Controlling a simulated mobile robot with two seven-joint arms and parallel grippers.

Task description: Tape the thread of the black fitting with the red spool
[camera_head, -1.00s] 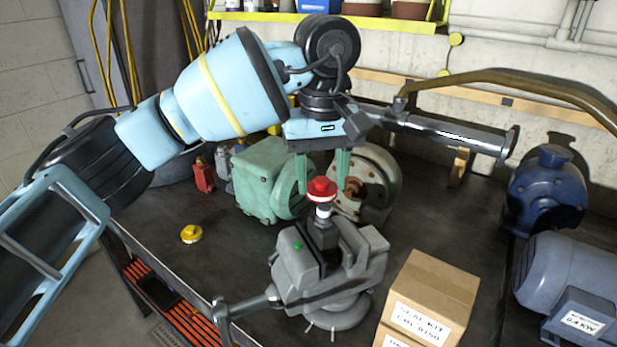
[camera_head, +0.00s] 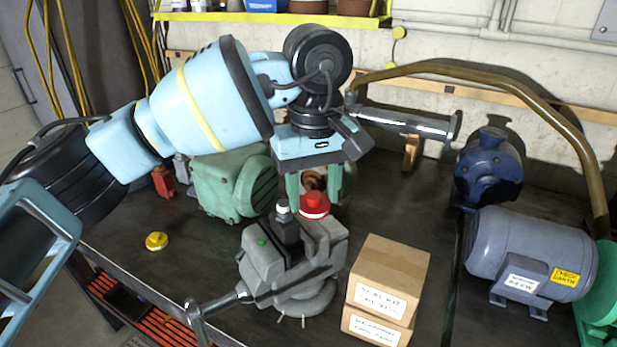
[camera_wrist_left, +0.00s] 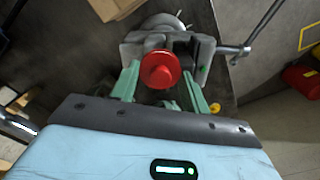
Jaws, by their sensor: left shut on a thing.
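The red spool (camera_head: 314,206) is between the green fingers of my left gripper (camera_head: 314,196), which is shut on it. In the left wrist view the spool (camera_wrist_left: 160,70) sits between the fingertips of the left gripper (camera_wrist_left: 160,82). The black fitting (camera_head: 288,232) stands upright in the jaws of the grey vise (camera_head: 262,268), with a white band around its top end (camera_head: 283,206). The spool is just right of the fitting in the head view; whether they touch cannot be told. My right gripper is not in view.
A yellow spool (camera_head: 157,241) and a red container (camera_head: 163,182) are at the left. A green housing (camera_head: 218,185) stands behind the vise. Stacked cartons (camera_head: 395,265), a grey motor (camera_head: 525,250) and a blue pump (camera_head: 490,168) are at the right. The front left bench is clear.

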